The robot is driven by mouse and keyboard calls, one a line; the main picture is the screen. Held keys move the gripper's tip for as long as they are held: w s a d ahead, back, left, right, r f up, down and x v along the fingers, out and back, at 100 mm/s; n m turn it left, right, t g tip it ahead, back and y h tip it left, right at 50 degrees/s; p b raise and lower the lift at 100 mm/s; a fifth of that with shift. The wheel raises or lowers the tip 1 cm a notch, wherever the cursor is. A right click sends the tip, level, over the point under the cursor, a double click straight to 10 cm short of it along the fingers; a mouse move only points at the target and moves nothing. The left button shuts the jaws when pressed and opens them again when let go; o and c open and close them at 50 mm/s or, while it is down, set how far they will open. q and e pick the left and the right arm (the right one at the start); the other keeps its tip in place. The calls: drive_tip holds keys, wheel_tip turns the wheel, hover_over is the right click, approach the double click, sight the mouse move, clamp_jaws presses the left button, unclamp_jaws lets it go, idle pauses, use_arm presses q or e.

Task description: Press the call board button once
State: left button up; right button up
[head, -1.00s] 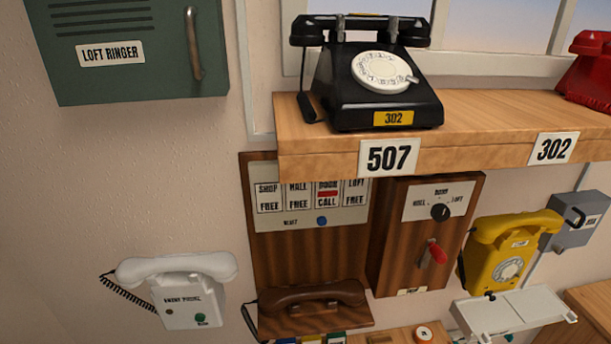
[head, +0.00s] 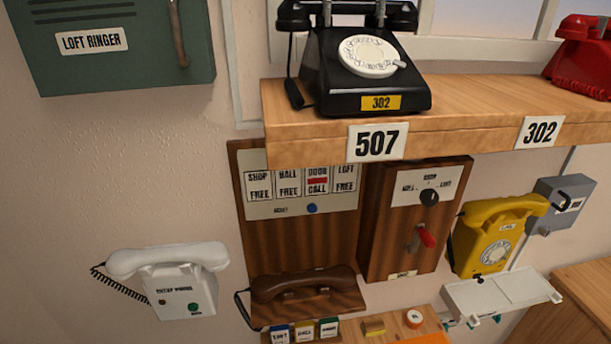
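The call board (head: 300,235) is a dark wooden panel on the wall, below the left end of the shelf. Its pale upper plate has windows reading SHOP FREE, HALL FREE, DOOR CALL with a red bar, and LOFT FREE. A small round blue button (head: 312,208) sits under the windows, to the right of a small label that seems to read RESET. A brown handset (head: 303,283) rests across the board's lower ledge. Neither of my grippers is in view.
A wooden shelf (head: 470,112) juts out above the board, bearing a black dial phone (head: 365,75). A switch box (head: 415,215) with a red lever adjoins on the right. A white phone (head: 175,275) hangs lower left. A yellow phone (head: 495,235) hangs further right.

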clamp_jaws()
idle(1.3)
